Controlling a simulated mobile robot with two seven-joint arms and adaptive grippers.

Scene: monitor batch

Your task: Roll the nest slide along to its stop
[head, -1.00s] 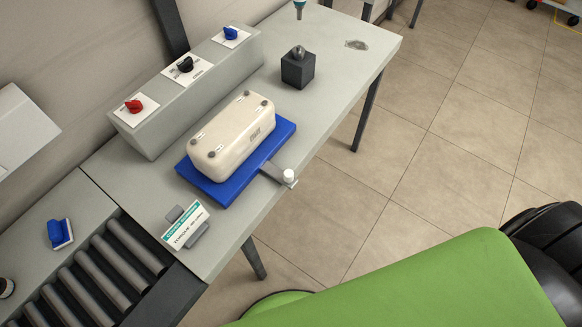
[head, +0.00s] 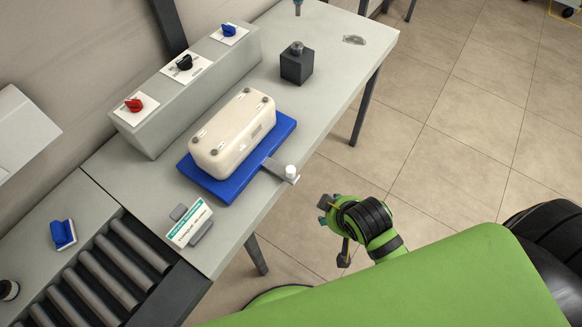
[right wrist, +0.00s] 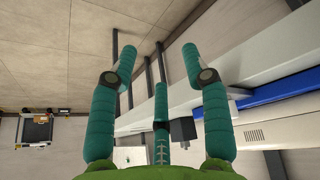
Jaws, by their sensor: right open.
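The nest slide is a flat blue plate (head: 205,184) on the grey bench, with a pale housing (head: 233,134) lying on it, four-cornered with dark round feet on top. A grey bar with a white knob (head: 291,172) sticks out from the slide over the bench's front edge. My right gripper (head: 336,230) is over the floor, in front of and below the knob, apart from it. In the right wrist view its teal fingers (right wrist: 159,62) are spread with nothing between them. A blue strip (right wrist: 275,90) at the right there appears to be the slide. My left gripper is out of view.
A sloped grey console (head: 185,85) with red, black and blue knobs stands behind the slide. A dark block (head: 297,65) stands farther along the bench. A sign (head: 188,222) and a roller conveyor (head: 95,270) lie at the near left. Floor in front is clear.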

